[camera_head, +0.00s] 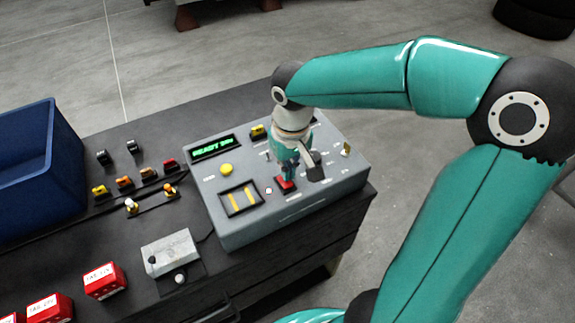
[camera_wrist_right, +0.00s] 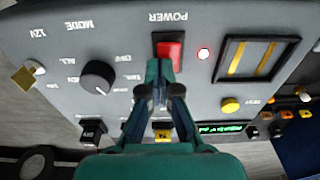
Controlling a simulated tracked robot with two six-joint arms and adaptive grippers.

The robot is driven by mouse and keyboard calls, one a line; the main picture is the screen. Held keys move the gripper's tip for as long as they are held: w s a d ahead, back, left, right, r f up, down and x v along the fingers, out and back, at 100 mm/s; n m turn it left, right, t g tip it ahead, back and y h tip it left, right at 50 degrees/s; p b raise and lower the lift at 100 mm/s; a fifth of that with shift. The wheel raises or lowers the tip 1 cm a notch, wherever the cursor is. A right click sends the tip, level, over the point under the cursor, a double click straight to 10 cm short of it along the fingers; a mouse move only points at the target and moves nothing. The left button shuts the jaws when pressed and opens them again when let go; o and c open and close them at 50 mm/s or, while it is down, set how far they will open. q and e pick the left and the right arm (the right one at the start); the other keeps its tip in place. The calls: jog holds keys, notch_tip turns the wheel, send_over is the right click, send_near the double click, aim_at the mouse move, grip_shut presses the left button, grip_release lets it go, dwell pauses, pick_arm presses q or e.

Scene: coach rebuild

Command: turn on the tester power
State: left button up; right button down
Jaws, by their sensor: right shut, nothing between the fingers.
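The grey tester (camera_head: 230,232) sits on the dark bench top, with a lit green display (camera_head: 213,147) that reads READY. Its red power switch (camera_head: 286,186) is on the panel's near side; it also shows in the right wrist view (camera_wrist_right: 169,52) by an upside-down POWER label. A small lamp (camera_wrist_right: 204,53) beside the switch glows white with a red rim. My right gripper (camera_head: 288,176) is shut and empty, pointing down with its tips at the switch. In the right wrist view its tips (camera_wrist_right: 160,72) overlap the switch's edge; I cannot tell whether they touch. My left gripper is not in view.
Close to my gripper are a black mode knob (camera_wrist_right: 97,77) and a yellow button (camera_wrist_right: 231,105). A blue bin (camera_head: 40,165), several small coloured connectors, a light grey box (camera_head: 170,252) and red tagged blocks (camera_head: 104,281) stand left of the tester.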

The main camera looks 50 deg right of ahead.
jog(key=shift+r, duration=0.15)
jog(key=r+p, duration=0.2)
jog(key=r, duration=0.1)
jog(key=r+p, duration=0.1)
jog(key=p, duration=0.1)
jog(key=shift+w+r, duration=0.15)
jog(key=shift+w, duration=0.15)
notch_tip(320, 180, up, 9)
jog(key=w, duration=0.1)
jog(key=shift+w+d+b, duration=0.15)
jog(key=shift+d+b, duration=0.15)
jog(key=shift+b, duration=0.05)
